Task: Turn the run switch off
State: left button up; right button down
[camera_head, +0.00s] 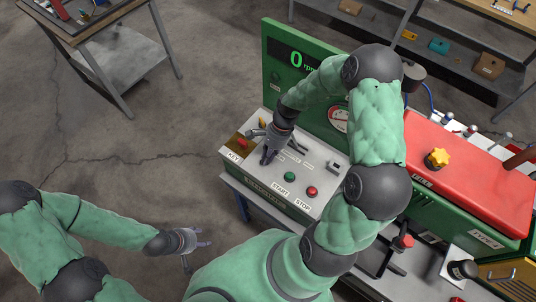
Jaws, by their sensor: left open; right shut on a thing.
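The control panel (318,205) is a pale sloped plate on a green box, with KEY, START and STOP labels. My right gripper (267,155) reaches down onto its left half and is shut on a small control there. Its fingers hide that control, so I cannot tell if it is the run switch. A green START button (289,176) and red STOP button (312,191) lie to its right. My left gripper (194,242) is open and empty, low and left of the panel.
A green display board (283,74) behind the panel reads 0 rpm. A small switch (334,166) sits on the panel's right side. Grey floor lies open to the left.

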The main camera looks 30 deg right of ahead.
jog(key=n, duration=0.2)
jog(key=n+g, duration=0.1)
jog(key=shift+w+n+h+p, duration=0.2)
jog(key=shift+n+h+p, duration=0.1)
jog(key=shift+n+h, duration=0.1)
jog(key=shift+w+n+g+h, duration=0.1)
jog(key=shift+n+g+h, duration=0.25)
jog(key=shift+n, duration=0.75)
jog(key=shift+n+g+h, duration=0.15)
jog(key=shift+n+g, duration=0.3)
jog(key=shift+n, duration=0.65)
jog(key=c, duration=1.1)
grip_release()
jog(key=shift+c, duration=0.2)
jog(key=v, duration=1.2)
jog(key=shift+w+a, duration=0.1)
